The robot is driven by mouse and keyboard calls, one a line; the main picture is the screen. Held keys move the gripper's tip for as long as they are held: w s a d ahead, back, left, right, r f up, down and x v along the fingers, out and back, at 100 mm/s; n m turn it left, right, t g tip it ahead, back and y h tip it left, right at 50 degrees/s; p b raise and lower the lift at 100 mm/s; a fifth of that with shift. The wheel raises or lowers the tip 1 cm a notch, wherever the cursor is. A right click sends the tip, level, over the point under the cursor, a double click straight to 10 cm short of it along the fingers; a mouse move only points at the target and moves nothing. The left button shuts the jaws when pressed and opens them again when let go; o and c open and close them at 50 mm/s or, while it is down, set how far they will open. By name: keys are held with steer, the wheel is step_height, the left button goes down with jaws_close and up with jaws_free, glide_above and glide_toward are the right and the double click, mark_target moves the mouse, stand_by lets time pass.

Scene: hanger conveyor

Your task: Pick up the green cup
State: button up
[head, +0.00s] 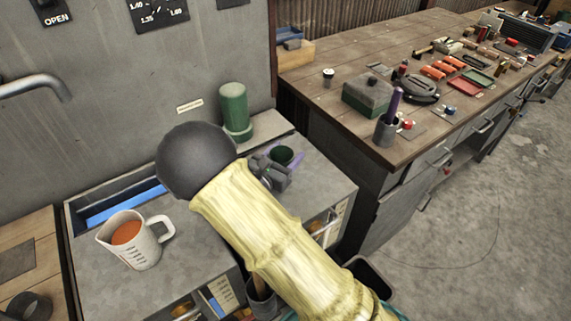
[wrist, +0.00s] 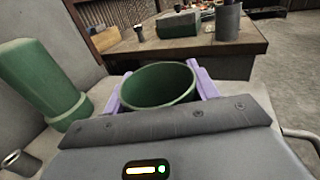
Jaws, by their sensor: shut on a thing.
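The green cup (head: 283,154) is dark green and round, with its open mouth facing up. My gripper (head: 291,163) has purple fingers, one on each side of the cup, and is shut on it. In the wrist view the cup (wrist: 158,86) sits between the two purple fingers (wrist: 160,92), with its inside visible and its lower part hidden by the gripper body. In the head view my arm and gripper body hide part of the cup's front. I cannot tell whether its base touches the grey surface.
A green cylinder (head: 235,108) stands behind, left of the cup. A white measuring jug (head: 143,246) with orange contents stands on the grey counter (head: 190,268) at left. A wooden workbench (head: 330,103) with a green box (head: 368,98) and tools stands to the right.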

steer(key=shift+r, duration=2.4)
